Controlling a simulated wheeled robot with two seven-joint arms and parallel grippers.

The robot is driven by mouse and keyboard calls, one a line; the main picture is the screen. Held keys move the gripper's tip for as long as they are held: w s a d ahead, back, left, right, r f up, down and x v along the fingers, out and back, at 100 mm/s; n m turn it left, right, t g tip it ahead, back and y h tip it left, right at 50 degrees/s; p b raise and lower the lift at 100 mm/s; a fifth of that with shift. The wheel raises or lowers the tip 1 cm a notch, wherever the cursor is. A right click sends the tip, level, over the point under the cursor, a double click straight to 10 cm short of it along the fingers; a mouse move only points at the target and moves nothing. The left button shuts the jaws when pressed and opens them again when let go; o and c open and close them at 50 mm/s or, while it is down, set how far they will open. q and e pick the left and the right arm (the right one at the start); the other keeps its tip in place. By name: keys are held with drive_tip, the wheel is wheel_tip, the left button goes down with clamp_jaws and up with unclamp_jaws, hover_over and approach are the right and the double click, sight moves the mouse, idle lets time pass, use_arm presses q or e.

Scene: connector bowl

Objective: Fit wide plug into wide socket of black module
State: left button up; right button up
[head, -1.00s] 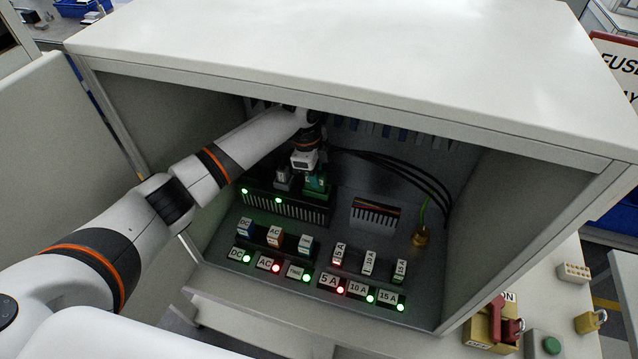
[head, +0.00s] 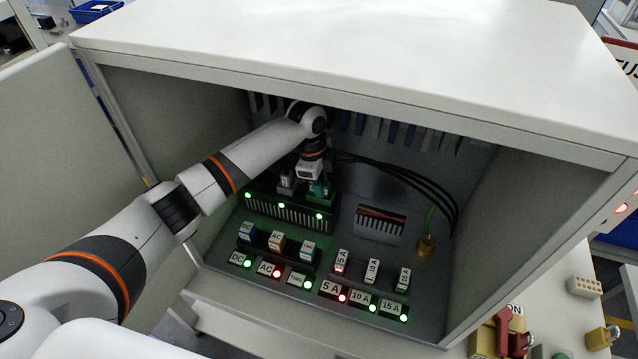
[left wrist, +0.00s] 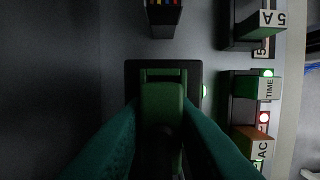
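The black module (head: 292,215) stands at the back left of the cabinet floor, with three green lights lit on its front. A grey plug (head: 287,184) sits on its top, left of my gripper. The green wide plug (head: 320,192) is upright at the module's right end and looks seated in its socket. It also shows in the left wrist view (left wrist: 162,104), over the dark module frame (left wrist: 132,78). My left gripper (left wrist: 160,135) points down with its fingers on both sides of the green plug. The socket is hidden under the plug. My right gripper is in neither view.
A smaller slotted module (head: 381,219) and a brass fitting with a green-yellow wire (head: 426,245) stand to the right. Labelled blocks and lights (head: 278,245) line the front. Black cables (head: 415,183) hang behind. The cabinet roof (head: 350,60) is close above my arm.

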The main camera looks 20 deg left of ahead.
use_arm(q)
drive_tip(key=shift+o, duration=0.5)
drive_tip(key=shift+s+d+f, duration=0.15)
drive_tip(key=shift+s+f, duration=0.15)
drive_tip(key=shift+f, duration=0.5)
drive_tip(key=shift+s, duration=0.1)
drive_tip(key=shift+r, duration=0.4)
wheel_tip(320, 180, up, 13)
drive_tip(key=a+b, duration=0.1)
drive_tip(key=b, duration=0.1)
drive_tip(key=shift+w+a, duration=0.3)
drive_tip(key=shift+a, duration=0.1)
drive_tip(key=shift+f, duration=0.1)
